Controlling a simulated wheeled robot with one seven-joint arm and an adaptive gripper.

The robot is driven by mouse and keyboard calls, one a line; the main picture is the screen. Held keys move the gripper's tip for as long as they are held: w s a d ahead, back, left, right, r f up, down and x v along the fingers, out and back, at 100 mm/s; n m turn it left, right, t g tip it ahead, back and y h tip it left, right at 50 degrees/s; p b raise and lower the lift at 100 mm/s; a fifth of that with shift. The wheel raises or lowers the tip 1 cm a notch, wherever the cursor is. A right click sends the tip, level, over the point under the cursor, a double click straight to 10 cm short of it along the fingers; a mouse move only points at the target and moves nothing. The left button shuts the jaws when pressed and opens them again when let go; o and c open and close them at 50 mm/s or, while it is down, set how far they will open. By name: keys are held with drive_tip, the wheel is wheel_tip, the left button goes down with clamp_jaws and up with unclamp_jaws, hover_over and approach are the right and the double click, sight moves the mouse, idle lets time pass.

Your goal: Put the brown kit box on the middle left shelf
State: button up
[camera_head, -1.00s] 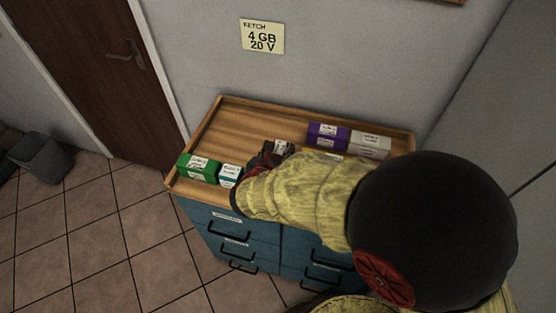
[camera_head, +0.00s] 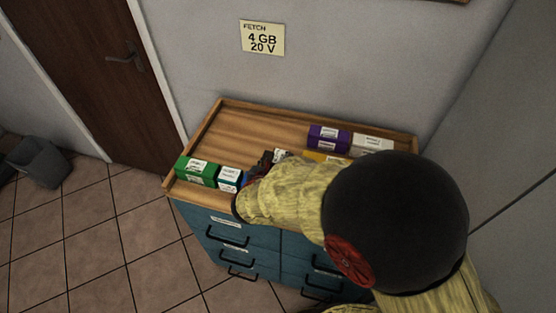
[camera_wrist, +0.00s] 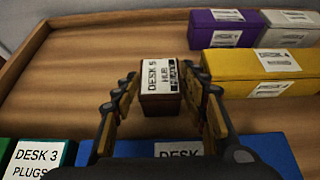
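The brown kit box (camera_wrist: 160,104), with a white label reading DESK 5 HUB, stands on the wooden top of the cabinet. In the wrist view my gripper (camera_wrist: 160,82) is open, with one finger on each side of the box. Narrow gaps seem to show between the fingers and the box's sides. In the head view my gripper (camera_head: 267,162) is low over the cabinet top, and my arm hides most of the box. The middle left shelf is not in view.
A green box (camera_head: 197,171) and a teal box (camera_head: 229,179) stand at the front left. A blue box (camera_wrist: 262,152) lies under my gripper's near part. Purple (camera_wrist: 226,32), white (camera_wrist: 290,32) and yellow (camera_wrist: 258,72) boxes stand to the right. A raised rim (camera_head: 208,125) edges the top; its back left is clear.

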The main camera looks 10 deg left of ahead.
drive_tip(key=o, duration=0.3)
drive_tip(key=shift+o, duration=0.2)
drive_tip(key=shift+r, duration=0.15)
drive_tip(key=shift+s+r+p, duration=0.15)
drive_tip(key=shift+r+p, duration=0.05)
drive_tip(key=shift+p, duration=0.1)
drive_tip(key=p+v, duration=0.3)
drive_tip(key=v, duration=0.8)
drive_tip(key=shift+s+p, duration=0.3)
drive_tip(key=shift+s, duration=0.05)
